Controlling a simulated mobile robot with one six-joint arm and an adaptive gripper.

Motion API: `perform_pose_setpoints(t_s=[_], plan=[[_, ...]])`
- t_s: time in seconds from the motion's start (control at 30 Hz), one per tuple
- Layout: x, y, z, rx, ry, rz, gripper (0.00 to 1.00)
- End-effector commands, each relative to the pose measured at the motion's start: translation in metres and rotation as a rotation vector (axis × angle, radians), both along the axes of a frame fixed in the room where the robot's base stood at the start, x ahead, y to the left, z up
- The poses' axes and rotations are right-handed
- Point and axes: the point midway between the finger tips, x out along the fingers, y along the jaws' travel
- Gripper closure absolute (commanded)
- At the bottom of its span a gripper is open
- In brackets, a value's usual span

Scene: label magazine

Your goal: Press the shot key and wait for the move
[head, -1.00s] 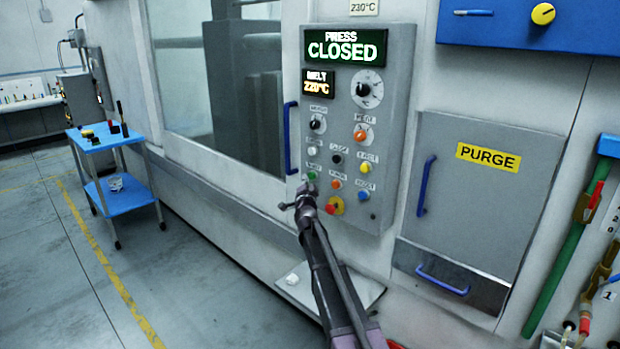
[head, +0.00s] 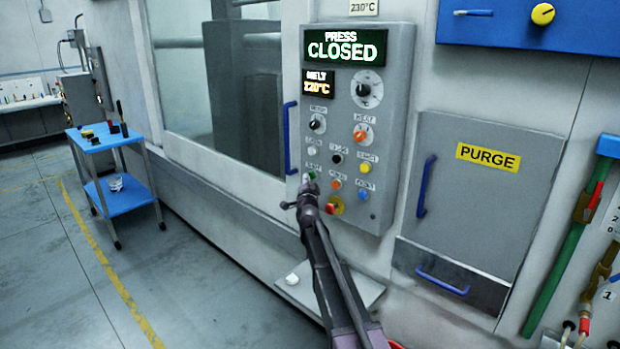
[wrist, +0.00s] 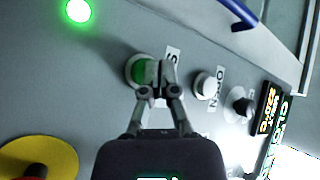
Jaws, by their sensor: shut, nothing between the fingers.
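The green shot key (wrist: 141,73) is a round button in a pale collar, at the lower left of the grey control panel (head: 398,130). It shows in the head view (head: 312,174) just above my gripper (head: 309,188). In the wrist view the shut, empty fingertips (wrist: 158,82) cover the key's right part and some of its label, of which an "S" shows. The tips are at the key's face; I cannot tell how far it is pushed in. A green lamp (wrist: 78,10) glows beyond it. The display (head: 345,47) reads PRESS CLOSED.
A red stop knob on a yellow disc (wrist: 62,152) is at lower left. A blue door handle (head: 291,137) stands left of the panel; a small shelf (head: 350,291) lies below.

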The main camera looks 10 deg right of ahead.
Motion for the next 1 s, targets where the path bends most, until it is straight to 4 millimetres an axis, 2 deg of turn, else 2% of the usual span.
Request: perform_pose_setpoints(t_s=[1.0], plan=[[0.0053,-0.0063,0.0000,0.000,0.000,0.000,1.00]])
